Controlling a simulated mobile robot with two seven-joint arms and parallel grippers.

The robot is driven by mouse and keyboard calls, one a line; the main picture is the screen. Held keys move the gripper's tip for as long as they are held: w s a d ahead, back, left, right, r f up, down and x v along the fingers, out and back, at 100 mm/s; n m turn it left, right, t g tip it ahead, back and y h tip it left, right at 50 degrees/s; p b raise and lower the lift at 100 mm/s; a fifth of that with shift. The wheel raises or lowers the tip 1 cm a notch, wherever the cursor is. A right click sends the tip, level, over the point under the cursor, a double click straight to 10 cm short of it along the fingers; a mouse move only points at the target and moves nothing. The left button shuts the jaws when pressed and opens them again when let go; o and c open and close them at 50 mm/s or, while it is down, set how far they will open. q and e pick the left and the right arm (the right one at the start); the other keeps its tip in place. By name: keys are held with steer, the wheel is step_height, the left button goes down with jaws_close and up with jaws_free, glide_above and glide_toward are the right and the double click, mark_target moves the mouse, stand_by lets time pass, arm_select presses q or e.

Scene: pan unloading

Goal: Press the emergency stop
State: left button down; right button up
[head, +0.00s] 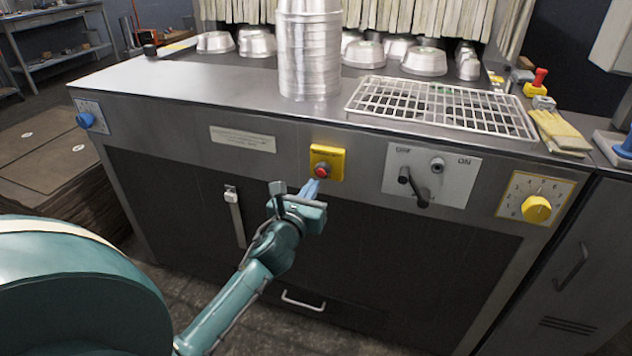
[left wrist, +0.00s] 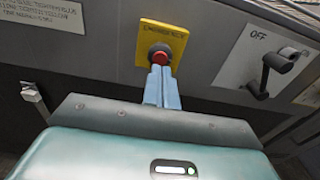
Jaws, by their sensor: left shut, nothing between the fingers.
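The emergency stop is a red button (head: 322,170) on a yellow plate (head: 328,153) on the machine's front panel. It also shows in the left wrist view as a red button (left wrist: 160,57) on the yellow plate (left wrist: 163,38) with lettering on it. My left gripper (head: 313,184) is shut and empty, its blue fingers pointing at the button from just below and in front. In the left wrist view the fingertips (left wrist: 161,72) overlap the lower edge of the button; I cannot tell whether they touch it. My right gripper is not in view.
An OFF/ON switch panel (head: 431,176) with a black lever is right of the stop, and a yellow knob (head: 536,208) is farther right. A blue knob (head: 86,120) is at far left. Stacked pans (head: 309,60) and a wire rack (head: 440,106) stand on top. A latch handle (head: 234,212) hangs left.

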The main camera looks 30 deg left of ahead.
mark_target(320, 173)
arm_select(q)
steer(key=shift+x, duration=1.75)
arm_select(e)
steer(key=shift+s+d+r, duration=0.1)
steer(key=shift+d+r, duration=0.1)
